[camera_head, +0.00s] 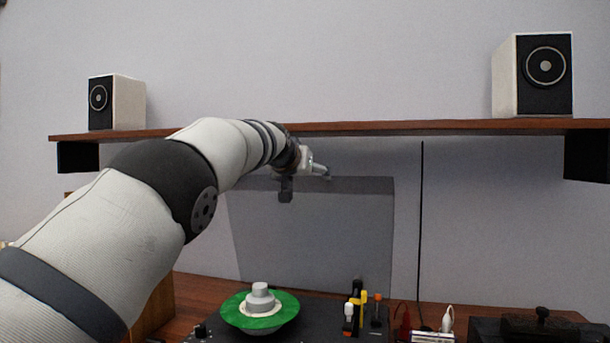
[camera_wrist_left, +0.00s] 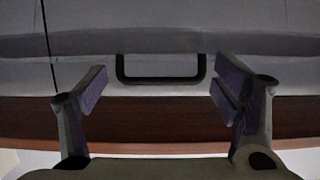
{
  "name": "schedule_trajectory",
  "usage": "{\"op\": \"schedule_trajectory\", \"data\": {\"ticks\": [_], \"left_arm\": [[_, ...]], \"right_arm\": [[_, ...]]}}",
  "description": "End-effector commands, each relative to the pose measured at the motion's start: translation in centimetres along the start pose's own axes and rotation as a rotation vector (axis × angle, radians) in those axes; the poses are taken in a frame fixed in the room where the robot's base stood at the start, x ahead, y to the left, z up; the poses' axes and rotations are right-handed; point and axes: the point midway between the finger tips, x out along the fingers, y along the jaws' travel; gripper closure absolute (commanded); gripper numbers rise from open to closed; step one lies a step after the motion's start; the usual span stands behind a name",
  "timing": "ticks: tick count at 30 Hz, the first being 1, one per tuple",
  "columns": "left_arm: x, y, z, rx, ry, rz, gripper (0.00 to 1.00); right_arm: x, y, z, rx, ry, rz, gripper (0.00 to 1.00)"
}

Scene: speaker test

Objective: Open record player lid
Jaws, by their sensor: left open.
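The record player (camera_head: 320,325) is a dark deck at the bottom of the head view, with a green record (camera_head: 234,312) and a pale round piece in its middle. Its grey, see-through lid (camera_head: 310,235) stands raised, close to upright, behind the deck. My left gripper (camera_head: 306,180) is at the lid's top edge. In the left wrist view my left gripper (camera_wrist_left: 161,76) is open, and a dark U-shaped handle (camera_wrist_left: 160,81) shows between its two fingers. Neither finger visibly closes on it. My right gripper is in neither view.
A brown wall shelf (camera_head: 400,127) runs just above my left gripper. It bears a speaker (camera_head: 125,103) at left and another speaker (camera_head: 508,78) at right. A black cable (camera_head: 420,220) hangs right of the lid. Small plugs and a dark device (camera_head: 490,328) are at lower right.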

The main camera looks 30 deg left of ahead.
Motion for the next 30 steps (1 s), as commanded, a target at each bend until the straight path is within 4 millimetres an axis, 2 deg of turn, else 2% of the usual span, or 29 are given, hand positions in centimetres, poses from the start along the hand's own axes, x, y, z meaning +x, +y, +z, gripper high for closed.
{"op": "schedule_trajectory", "data": {"ticks": [14, 25, 30], "left_arm": [[-0.6, -0.1, -0.2, -0.002, 0.003, 0.0, 0.01], [-6.4, 0.0, -0.2, -0.001, 0.004, 0.0, 0.01], [-7.7, 0.0, -0.1, 0.0, 0.003, 0.001, 0.01]], "right_arm": [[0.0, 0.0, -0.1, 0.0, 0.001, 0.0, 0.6], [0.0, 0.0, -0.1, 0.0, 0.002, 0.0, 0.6], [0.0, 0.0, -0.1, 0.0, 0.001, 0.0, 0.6]]}}
